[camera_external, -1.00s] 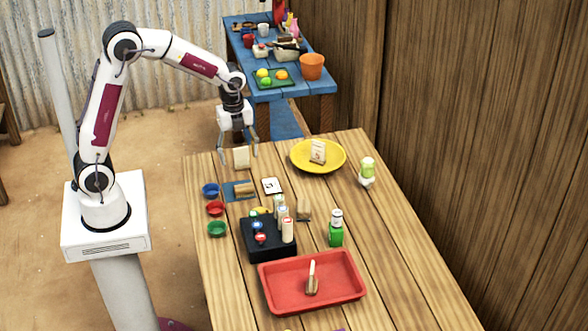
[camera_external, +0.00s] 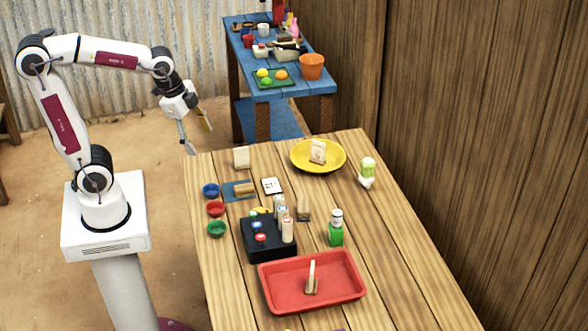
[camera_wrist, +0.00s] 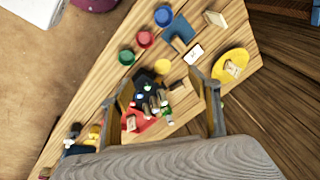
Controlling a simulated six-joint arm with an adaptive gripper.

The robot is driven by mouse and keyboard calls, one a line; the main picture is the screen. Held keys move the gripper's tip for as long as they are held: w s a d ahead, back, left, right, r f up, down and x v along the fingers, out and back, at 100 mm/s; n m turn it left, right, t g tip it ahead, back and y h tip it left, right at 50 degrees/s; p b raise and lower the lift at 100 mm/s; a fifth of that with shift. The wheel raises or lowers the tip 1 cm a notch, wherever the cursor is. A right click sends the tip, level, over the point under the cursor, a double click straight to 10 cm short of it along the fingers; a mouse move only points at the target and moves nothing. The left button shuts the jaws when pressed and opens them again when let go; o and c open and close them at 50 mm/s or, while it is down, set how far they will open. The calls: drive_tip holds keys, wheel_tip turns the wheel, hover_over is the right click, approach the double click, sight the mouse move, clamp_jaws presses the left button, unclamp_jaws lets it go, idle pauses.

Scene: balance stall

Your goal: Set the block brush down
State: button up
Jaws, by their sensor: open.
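My gripper (camera_external: 197,138) is open and empty, in the air off the left far corner of the table. In the wrist view its fingers (camera_wrist: 165,95) stand wide apart with nothing held between them. A small wooden block (camera_external: 245,189), which looks like the block brush, lies on a blue mat (camera_external: 231,196); in the wrist view it is also on the mat (camera_wrist: 177,28). I cannot make out its bristles. It is well apart from my gripper.
A pale upright block (camera_external: 241,157) stands near the far edge. A yellow plate (camera_external: 333,168), a card (camera_external: 272,186), several small bowls (camera_external: 215,208), a black caddy (camera_external: 262,248) and a red tray (camera_external: 345,297) are on the table. The right front side is clear.

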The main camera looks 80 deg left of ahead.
drive_tip(key=s+d+r+n+t, duration=0.1)
drive_tip(key=s+d+n+t, duration=0.1)
drive_tip(key=s+n, duration=0.5)
drive_tip(key=shift+s+r, duration=0.25)
drive_tip(key=shift+s, duration=1)
